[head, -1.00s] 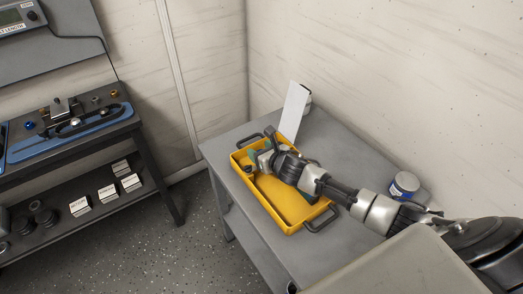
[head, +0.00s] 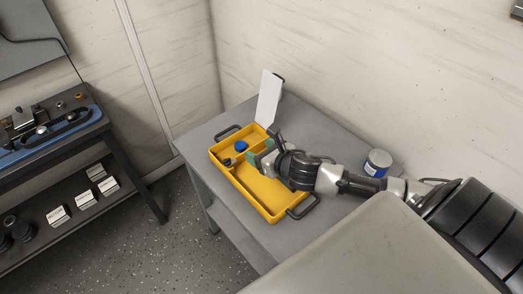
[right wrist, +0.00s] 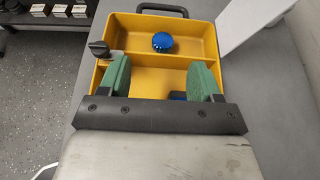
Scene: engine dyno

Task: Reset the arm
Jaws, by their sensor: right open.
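My right gripper (head: 262,152) is over the yellow tray (head: 246,195) in the head view, its green fingers spread apart. In the right wrist view the open gripper (right wrist: 161,80) has nothing between its fingertips. A blue round cap (head: 242,146) lies in the tray's far compartment, and it also shows in the right wrist view (right wrist: 162,42). A dark knob-like part (right wrist: 99,49) is at the tray's left side near the divider. My left gripper is not in view.
The tray sits on a grey table (head: 205,185) against the wall. A white panel (head: 267,98) stands behind the tray, and a white-and-blue jar (head: 377,163) is to its right. A workbench (head: 70,145) with a shelf of small boxes is at the left.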

